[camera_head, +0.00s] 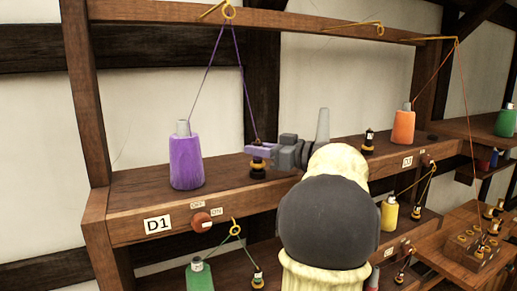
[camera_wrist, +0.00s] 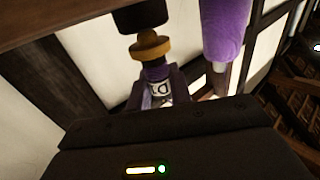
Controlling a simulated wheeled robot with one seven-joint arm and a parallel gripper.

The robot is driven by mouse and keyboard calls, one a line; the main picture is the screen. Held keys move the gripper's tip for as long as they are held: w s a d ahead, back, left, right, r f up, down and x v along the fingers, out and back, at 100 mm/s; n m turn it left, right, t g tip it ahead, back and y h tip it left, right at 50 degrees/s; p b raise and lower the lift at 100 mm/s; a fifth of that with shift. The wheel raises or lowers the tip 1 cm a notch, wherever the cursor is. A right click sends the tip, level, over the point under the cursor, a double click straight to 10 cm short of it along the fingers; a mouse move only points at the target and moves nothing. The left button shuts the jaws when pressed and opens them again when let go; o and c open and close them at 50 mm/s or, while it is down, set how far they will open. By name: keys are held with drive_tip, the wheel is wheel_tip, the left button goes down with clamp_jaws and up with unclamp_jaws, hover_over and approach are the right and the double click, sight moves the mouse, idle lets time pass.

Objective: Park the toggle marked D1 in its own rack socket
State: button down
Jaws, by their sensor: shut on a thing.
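The toggle marked D1 (camera_head: 257,163) is a small dark peg with a yellow collar, at the D1 bay of the upper shelf. My gripper (camera_head: 258,150) has purple fingers closed around its upper part. In the wrist view the fingers (camera_wrist: 160,92) pinch the toggle (camera_wrist: 150,46), with part of a white "D" label between them. A purple cord (camera_head: 241,72) runs from it up through a brass hook to the purple spool (camera_head: 186,160). I cannot tell whether its black foot touches the shelf. The wooden rack block (camera_head: 471,248) stands at the lower right, its sockets too small to tell apart.
An orange spool (camera_head: 403,126) and another toggle (camera_head: 368,142) stand farther right. Green (camera_head: 199,275) and yellow (camera_head: 389,213) spools with cords are below. The overhead beam (camera_head: 300,25) holds the hooks.

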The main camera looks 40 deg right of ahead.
drive_tip(key=shift+f+b, duration=0.4)
drive_tip(key=shift+f, duration=0.25)
drive_tip(key=c, duration=1.5)
unclamp_jaws()
drive_tip(key=shift+c, duration=0.2)
drive_tip(key=shift+s, duration=0.1)
drive_tip(key=p+v, duration=0.1)
drive_tip(key=v, duration=1)
